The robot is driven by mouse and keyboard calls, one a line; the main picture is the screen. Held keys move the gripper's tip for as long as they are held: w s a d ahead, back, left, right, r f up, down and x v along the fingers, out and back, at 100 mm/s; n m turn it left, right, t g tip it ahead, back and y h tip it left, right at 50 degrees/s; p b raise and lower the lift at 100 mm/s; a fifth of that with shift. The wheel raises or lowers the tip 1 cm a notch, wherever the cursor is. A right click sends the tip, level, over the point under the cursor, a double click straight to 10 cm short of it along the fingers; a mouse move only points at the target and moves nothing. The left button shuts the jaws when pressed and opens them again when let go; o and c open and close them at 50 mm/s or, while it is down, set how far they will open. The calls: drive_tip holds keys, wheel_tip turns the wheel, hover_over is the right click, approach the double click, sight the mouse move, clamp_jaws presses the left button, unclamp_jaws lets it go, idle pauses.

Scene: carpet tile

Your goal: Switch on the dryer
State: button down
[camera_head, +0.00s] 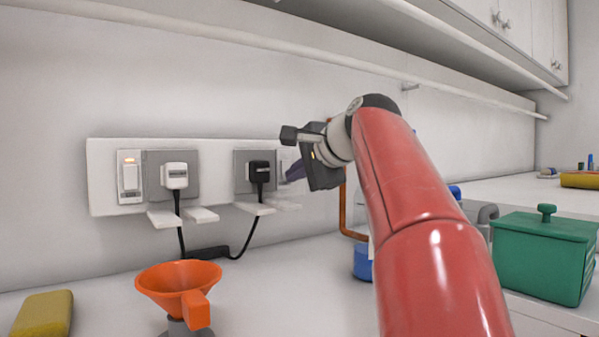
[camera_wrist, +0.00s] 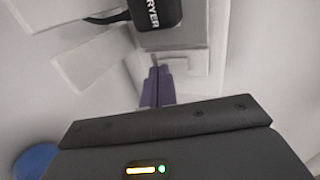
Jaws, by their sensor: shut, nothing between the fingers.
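A black plug (camera_head: 258,171) sits in the right-hand grey socket of the white wall strip (camera_head: 220,159). In the wrist view the black plug (camera_wrist: 158,13) shows part of a label, "RYER". My gripper (camera_head: 290,173) is just right of this plug, close to the strip's right end. Its purple fingers are together and empty; they also show in the wrist view (camera_wrist: 157,72). They point at a pale fitting (camera_wrist: 186,66) beside the plug; contact cannot be told. The dryer's switch is not clearly visible; my gripper covers part of this area in the head view.
A switch (camera_head: 130,177) with a lit orange lamp is at the strip's left end, beside a white plug (camera_head: 175,176). Small white ledges (camera_head: 183,216) jut out below the sockets. An orange funnel (camera_head: 178,284), yellow sponge (camera_head: 43,314) and green box (camera_head: 543,257) stand on the counter.

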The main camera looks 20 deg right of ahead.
drive_tip(key=shift+w+a+f+t+b, duration=0.15)
drive_tip(key=shift+f+t+b, duration=0.3)
drive_tip(key=shift+b, duration=0.5)
drive_tip(key=shift+w+t+b, duration=0.2)
drive_tip(key=shift+t+b, duration=0.15)
drive_tip(key=shift+f, duration=0.1)
